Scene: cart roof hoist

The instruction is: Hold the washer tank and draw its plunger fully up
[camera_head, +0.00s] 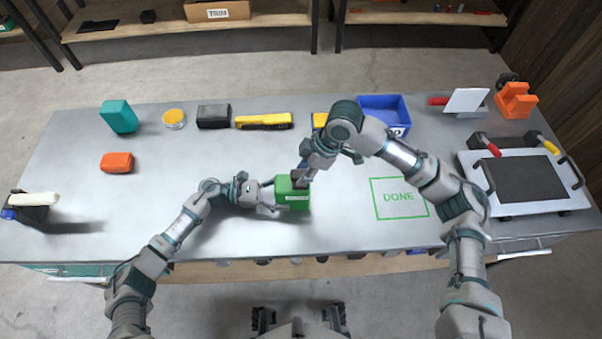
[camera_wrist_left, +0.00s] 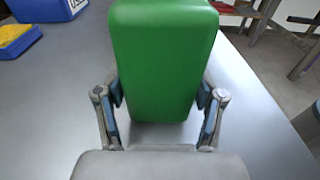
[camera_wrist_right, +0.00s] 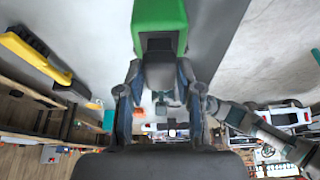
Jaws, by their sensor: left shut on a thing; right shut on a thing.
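The green washer tank (camera_head: 294,197) stands near the front middle of the table. My left gripper (camera_head: 274,197) comes in from the left and is shut on it. In the left wrist view the tank (camera_wrist_left: 165,55) sits between both fingers (camera_wrist_left: 160,97). My right gripper (camera_head: 302,176) is above the tank, pointing down. In the right wrist view its fingers (camera_wrist_right: 160,92) are shut on the dark grey plunger (camera_wrist_right: 160,68) at the tank's top (camera_wrist_right: 160,14). A dark recess shows where the plunger meets the tank. How far the plunger is drawn cannot be told.
A green DONE outline (camera_head: 399,198) lies bare on the table to the right. An orange block (camera_head: 117,162) is at left, a framed dark plate (camera_head: 518,178) at right.

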